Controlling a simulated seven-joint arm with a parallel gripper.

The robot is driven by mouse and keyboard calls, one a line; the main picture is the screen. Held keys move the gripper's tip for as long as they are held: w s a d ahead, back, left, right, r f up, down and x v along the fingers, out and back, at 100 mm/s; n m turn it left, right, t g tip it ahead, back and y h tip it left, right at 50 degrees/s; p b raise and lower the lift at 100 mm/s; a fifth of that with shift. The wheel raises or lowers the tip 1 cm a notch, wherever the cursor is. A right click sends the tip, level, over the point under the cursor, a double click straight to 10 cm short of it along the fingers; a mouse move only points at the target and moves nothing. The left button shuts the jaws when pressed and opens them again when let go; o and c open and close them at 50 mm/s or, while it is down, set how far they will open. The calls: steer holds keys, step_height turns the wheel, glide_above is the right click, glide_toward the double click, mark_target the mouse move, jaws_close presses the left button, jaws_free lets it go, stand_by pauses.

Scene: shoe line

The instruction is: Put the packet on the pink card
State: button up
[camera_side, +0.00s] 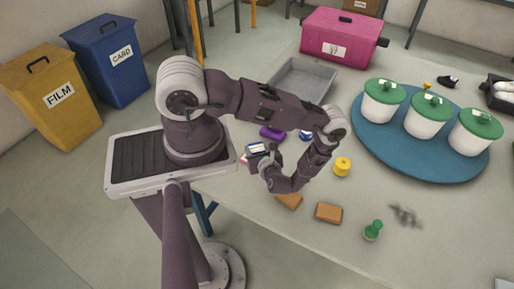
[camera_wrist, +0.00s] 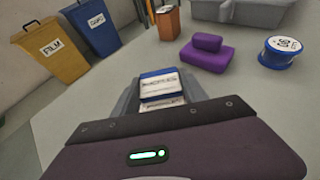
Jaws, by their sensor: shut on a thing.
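My gripper (camera_side: 262,158) is shut on the packet (camera_side: 256,148), a small blue block with a white, lettered label. In the wrist view the packet (camera_wrist: 160,86) sits between the grey fingers, label facing the camera. The gripper is at the left end of the table, near its edge. A small sliver of white and red or pink (camera_side: 243,159) shows just left of the gripper; I cannot tell whether it is the pink card. No pink card is clearly visible in the wrist view.
Purple blocks (camera_wrist: 205,52) and a blue-and-white tin (camera_wrist: 279,52) lie beyond the packet. A grey tray (camera_side: 302,80), yellow spool (camera_side: 342,167), brown blocks (camera_side: 328,212) and green knobbed piece (camera_side: 373,231) are around my arm. Lidded pots stand on a blue disc (camera_side: 405,165). A pink box (camera_side: 325,45) is behind.

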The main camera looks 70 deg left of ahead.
steer(key=o, duration=1.4)
steer(key=shift+o, duration=0.2)
steer(key=shift+r, duration=0.4)
steer(key=v, duration=1.2)
steer(key=w+d+r+n+g+h, duration=0.1)
steer(key=w+r+n, duration=0.2)
steer(key=r, duration=0.4)
steer(key=w+d+r+n+g+h, duration=0.1)
steer(key=w+d+r+n, duration=0.15)
steer(key=r, duration=0.45)
steer(key=s+d+r+n+t+h, duration=0.2)
steer(key=s+d+r+n+h, duration=0.1)
steer(key=r, duration=0.7)
steer(key=s+d+r+n+t+h, duration=0.3)
steer(key=s+d+r+n+h, duration=0.1)
steer(key=r, duration=0.6)
steer(key=s+d+r+n+t+h, duration=0.2)
steer(key=s+d+r+n+h, duration=0.1)
steer(key=r, duration=0.7)
steer(key=shift+s+d+r+n+t+h, duration=0.15)
steer(key=shift+d+n+t+h, duration=0.15)
steer(key=shift+d+n+h, duration=0.7)
